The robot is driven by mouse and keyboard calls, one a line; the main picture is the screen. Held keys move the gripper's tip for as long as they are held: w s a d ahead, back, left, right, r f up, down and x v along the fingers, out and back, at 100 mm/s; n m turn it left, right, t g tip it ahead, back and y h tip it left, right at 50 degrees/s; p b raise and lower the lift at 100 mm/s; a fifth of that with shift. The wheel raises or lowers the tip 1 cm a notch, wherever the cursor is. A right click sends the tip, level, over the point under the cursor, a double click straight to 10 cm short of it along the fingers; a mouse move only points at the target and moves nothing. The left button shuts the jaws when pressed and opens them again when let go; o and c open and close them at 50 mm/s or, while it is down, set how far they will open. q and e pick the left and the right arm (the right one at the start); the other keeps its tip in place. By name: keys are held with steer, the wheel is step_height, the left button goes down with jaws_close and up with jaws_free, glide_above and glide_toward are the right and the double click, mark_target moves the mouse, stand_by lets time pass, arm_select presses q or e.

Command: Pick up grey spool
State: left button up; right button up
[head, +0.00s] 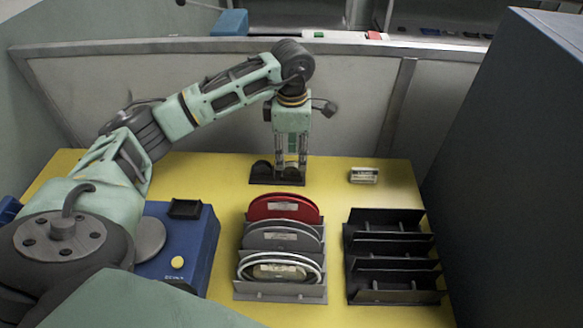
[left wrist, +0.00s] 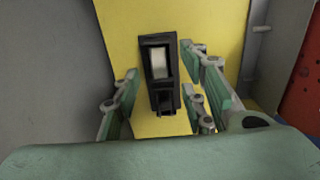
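The grey spool (head: 284,238) stands upright in the middle slot of a grey rack (head: 280,291) on the yellow table. A red spool (head: 283,207) stands behind it and a white-rimmed spool (head: 280,268) in front. My left gripper (head: 291,168) points down behind the rack, over a black tape dispenser (head: 277,180). In the left wrist view the fingers of my left gripper (left wrist: 166,98) are apart, with the dispenser (left wrist: 162,75) showing between them. It holds nothing that I can see. The grey spool does not show clearly in that view. My right gripper is not in view.
A black slotted rack (head: 397,297), which looks empty, stands right of the spools. A small pale box (head: 364,175) lies at the back right. A blue machine (head: 183,249) is at the left. A dark wall (head: 510,170) rises at the right. The yellow table (head: 230,181) is clear behind the rack's left.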

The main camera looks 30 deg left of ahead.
mark_target(291, 163)
arm_select(q)
step_height(291, 163, down, 4)
steer(key=shift+a+p, duration=0.1)
steer(key=shift+p, duration=0.2)
steer(key=c, duration=0.9)
steer(key=shift+c, duration=0.2)
steer(key=shift+r, duration=0.15)
